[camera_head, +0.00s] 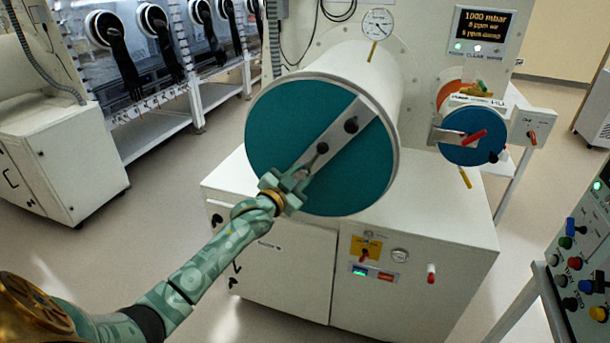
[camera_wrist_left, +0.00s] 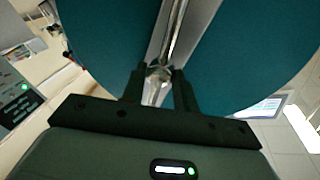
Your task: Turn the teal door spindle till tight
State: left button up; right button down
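The teal door (camera_head: 275,125) is a large round disc on the end of a white cylinder, and its teal face also fills the top of the left wrist view (camera_wrist_left: 100,40). A pale metal bar (camera_head: 338,132) crosses it diagonally, with dark round knobs on it. The spindle's metal handle (camera_wrist_left: 176,30) runs down to a rounded end between my left fingers. My left gripper (camera_head: 300,174) is at the lower-left part of the door, with its fingers (camera_wrist_left: 158,75) close on both sides of that end, seemingly shut on it. My right gripper is not in view.
A smaller blue round door (camera_head: 462,150) with a red handle is to the right. A gauge (camera_head: 378,24) and a display (camera_head: 484,30) are behind. A white cabinet (camera_head: 440,235) stands below the cylinder, and a control panel (camera_head: 590,260) stands at the right edge. The floor at front left is clear.

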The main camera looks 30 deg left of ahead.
pick_arm(q)
jog(key=shift+w, duration=1.1)
jog(key=shift+c, duration=0.3)
grip_shut()
